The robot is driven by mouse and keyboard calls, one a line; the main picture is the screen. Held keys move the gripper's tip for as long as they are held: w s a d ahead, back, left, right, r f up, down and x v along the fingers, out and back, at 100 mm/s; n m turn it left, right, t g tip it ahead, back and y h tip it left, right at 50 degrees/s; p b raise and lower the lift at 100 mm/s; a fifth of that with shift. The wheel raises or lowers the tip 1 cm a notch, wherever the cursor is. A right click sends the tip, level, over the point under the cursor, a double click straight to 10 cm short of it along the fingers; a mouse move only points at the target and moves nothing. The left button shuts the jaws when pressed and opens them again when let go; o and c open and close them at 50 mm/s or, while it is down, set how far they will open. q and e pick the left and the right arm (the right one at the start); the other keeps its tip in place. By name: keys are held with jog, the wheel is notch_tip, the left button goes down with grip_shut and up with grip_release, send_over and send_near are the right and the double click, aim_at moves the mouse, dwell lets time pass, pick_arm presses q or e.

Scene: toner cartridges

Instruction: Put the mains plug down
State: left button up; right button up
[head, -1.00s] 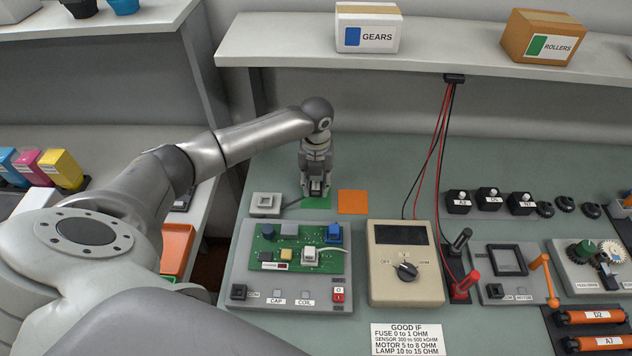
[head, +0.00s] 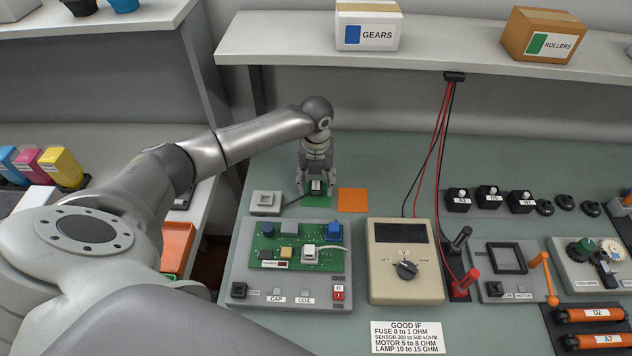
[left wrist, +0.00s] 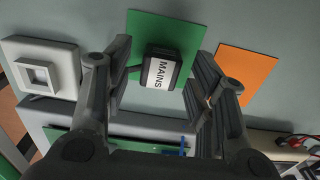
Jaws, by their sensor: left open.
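The mains plug (left wrist: 161,72) is a dark block with a white label reading MAINS. It rests on the green square mat (left wrist: 190,40), and a dark cord runs from it to the left. In the head view the plug (head: 316,187) shows below my left gripper (head: 316,190). The green mat (head: 317,202) is partly hidden there. In the left wrist view my left gripper (left wrist: 160,95) is open, its fingers apart on either side of the plug with gaps. My right gripper is not in view.
The grey socket (head: 265,202) is left of the mat and an orange square (head: 353,201) is right of it. A circuit board fixture (head: 290,290) and a beige meter (head: 390,290) stand in front. The back of the bench is clear.

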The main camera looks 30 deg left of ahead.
aim_at(316, 184)
pick_arm(q)
notch_tip(316, 184, up, 12)
jog(key=b, duration=0.1)
jog(key=shift+b, duration=0.35)
jog(key=shift+a, duration=0.1)
